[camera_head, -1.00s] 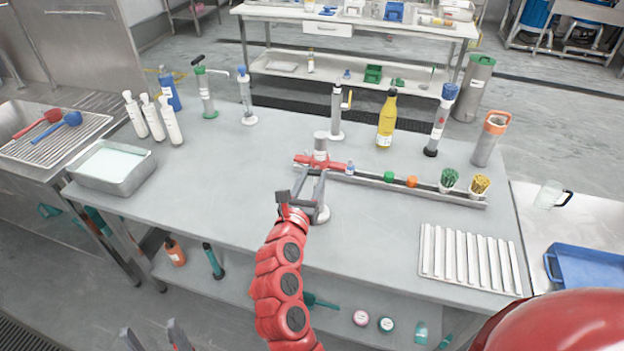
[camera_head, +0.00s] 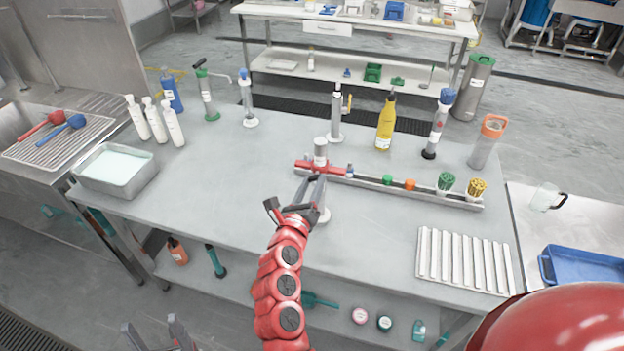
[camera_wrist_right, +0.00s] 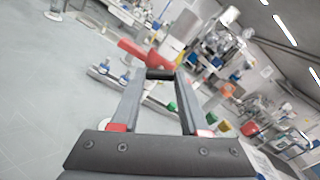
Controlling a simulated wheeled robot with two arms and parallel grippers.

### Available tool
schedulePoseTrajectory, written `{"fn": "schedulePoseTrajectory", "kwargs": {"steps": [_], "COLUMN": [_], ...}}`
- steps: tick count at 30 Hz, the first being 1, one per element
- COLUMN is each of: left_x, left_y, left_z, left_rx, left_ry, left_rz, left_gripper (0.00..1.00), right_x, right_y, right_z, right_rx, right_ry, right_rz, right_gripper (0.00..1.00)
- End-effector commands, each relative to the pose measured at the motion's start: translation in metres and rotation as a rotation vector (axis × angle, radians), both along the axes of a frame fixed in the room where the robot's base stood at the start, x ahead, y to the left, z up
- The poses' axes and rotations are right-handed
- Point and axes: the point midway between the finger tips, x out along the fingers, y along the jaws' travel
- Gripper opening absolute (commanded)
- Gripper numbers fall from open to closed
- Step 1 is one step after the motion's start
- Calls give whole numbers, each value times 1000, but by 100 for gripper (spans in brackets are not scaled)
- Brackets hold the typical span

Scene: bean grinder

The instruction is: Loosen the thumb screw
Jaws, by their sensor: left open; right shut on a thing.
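A red clamp-like part (camera_head: 335,170) with a grey cylinder (camera_head: 320,152) rising from it stands at the middle of the bench. In the wrist view, the red part (camera_wrist_right: 140,52) lies just beyond my right gripper (camera_wrist_right: 160,76). My right gripper also shows in the head view (camera_head: 318,180), in front of the red part. Its fingers are shut on a short dark cylindrical piece (camera_wrist_right: 160,74), which I take to be the thumb screw. The piece's far side is hidden. My left gripper (camera_head: 150,326) is open and empty, low at the bottom left, away from the bench top.
A long grey rail (camera_head: 430,193) with small coloured pieces and bristle cups runs right from the red part. A ridged tray (camera_head: 466,262) lies at the front right. A yellow bottle (camera_head: 386,122) and several upright tools stand behind. The bench's left middle is clear.

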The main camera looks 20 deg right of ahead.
Motion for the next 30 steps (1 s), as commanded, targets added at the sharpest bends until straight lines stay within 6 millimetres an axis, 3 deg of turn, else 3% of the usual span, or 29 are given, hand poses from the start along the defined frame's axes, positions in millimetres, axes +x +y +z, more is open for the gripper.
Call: {"fn": "schedulePoseTrajectory", "kwargs": {"steps": [6,30], "left_x": [0,0], "left_y": [0,0], "left_z": [18,61], "left_rx": [0,0], "left_ry": [0,0], "left_rz": [0,0], "left_gripper": [68,68], "right_x": [0,0], "right_y": [-1,1], "right_z": [1,1], "right_rx": [-169,-750], "right_ry": [121,511], "right_rz": [-1,4], "right_gripper": [0,0]}}
